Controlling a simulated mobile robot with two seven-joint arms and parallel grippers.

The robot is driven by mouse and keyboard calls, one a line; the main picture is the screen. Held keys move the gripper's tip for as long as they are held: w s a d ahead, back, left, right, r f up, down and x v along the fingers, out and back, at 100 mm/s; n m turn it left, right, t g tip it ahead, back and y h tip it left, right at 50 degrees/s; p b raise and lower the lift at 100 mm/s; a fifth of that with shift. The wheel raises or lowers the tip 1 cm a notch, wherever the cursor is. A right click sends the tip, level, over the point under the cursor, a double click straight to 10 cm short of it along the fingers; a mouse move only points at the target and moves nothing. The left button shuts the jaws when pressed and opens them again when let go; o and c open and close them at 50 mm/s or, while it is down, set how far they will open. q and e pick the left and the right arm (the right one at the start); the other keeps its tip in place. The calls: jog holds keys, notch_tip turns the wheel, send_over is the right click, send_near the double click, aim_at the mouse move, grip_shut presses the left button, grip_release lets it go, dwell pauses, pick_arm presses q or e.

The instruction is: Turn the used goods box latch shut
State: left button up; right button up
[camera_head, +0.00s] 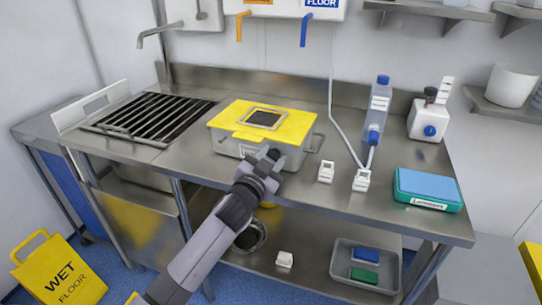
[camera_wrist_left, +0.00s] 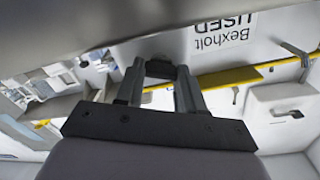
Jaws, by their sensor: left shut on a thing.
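The used goods box (camera_head: 289,158) is a grey-white box with a yellow lid (camera_head: 290,121), standing on the steel counter. The lid lies flat on it and has a framed dark opening on top. My left gripper (camera_head: 268,156) is at the box's front face and hides part of it. In the left wrist view, the box face (camera_wrist_left: 225,42) shows upside-down "USED" lettering, with the yellow lid edge (camera_wrist_left: 222,77) below it. There my left gripper (camera_wrist_left: 160,78) is shut on a small dark piece (camera_wrist_left: 160,68), apparently the latch. The latch's exact angle is hard to tell. My right gripper is not in view.
A slatted drainer (camera_head: 150,117) is left of the box. A tray (camera_head: 366,267) is on the lower shelf.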

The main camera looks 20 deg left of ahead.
pick_arm(q)
jog(key=m+p, duration=0.1)
jog(key=m, duration=0.5)
jog(key=shift+m, duration=0.3)
jog(key=m, duration=0.6)
jog(key=shift+f+p, duration=0.15)
jog(key=shift+p, duration=0.2)
jog(key=o, duration=1)
jog(key=shift+o, duration=0.2)
jog(key=shift+s, duration=0.1)
jog(key=s, duration=0.7)
jog(key=shift+a, duration=0.3)
